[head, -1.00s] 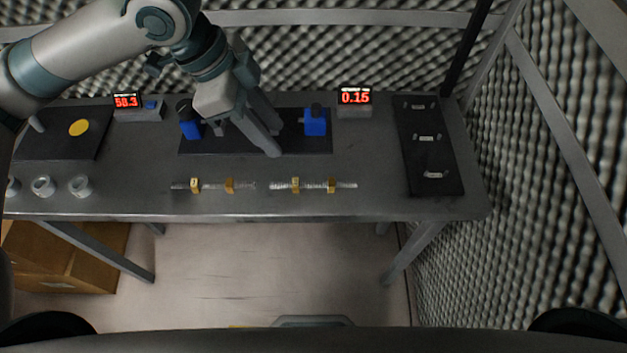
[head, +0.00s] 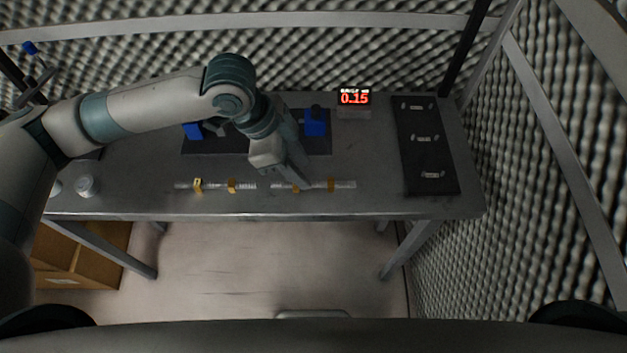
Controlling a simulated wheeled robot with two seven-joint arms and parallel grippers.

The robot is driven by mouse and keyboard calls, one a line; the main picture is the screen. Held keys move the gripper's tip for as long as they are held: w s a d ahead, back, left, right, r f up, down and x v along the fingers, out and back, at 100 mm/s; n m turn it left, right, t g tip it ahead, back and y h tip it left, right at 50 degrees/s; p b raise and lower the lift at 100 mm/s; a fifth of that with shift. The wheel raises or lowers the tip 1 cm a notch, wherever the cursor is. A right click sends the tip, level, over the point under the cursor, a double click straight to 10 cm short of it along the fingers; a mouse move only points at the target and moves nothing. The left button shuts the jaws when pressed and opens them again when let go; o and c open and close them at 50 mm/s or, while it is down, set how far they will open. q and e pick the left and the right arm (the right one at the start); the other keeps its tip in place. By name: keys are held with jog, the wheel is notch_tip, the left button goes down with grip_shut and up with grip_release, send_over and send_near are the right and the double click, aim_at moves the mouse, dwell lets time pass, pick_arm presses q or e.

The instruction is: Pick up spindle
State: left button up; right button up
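Two thin silver rods, which look like spindles, lie flat near the table's front edge, each with two brass-yellow blocks. The left spindle (head: 215,186) lies in the clear. The right spindle (head: 345,184) lies in line with it, and its left block is partly covered by my gripper. My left gripper (head: 302,181) points down at the right spindle, close to its left block. I cannot tell whether it touches the spindle, and its fingers overlap, so their opening is unclear. My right gripper is not in view.
A dark plate (head: 225,145) with blue blocks, one a blue block (head: 316,122), lies behind the spindles. A display (head: 354,97) reads 0.15. A black board (head: 425,145) with several small silver parts lies at the right. Foam walls enclose the table (head: 370,150).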

aim_at(330, 184)
pick_arm(q)
jog(key=shift+d+f+p, duration=0.2)
jog(key=shift+f+p, duration=0.1)
jog(key=shift+f, duration=0.2)
jog(key=p+x, duration=0.1)
jog(key=x, duration=0.2)
jog(key=shift+a+f, duration=0.1)
jog(key=shift+w+f, duration=0.1)
jog(key=shift+f, duration=0.45)
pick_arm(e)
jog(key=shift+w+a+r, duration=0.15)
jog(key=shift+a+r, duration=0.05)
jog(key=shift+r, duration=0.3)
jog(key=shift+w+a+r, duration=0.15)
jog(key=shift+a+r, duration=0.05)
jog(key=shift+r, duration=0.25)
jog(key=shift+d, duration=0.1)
pick_arm(q)
grip_shut()
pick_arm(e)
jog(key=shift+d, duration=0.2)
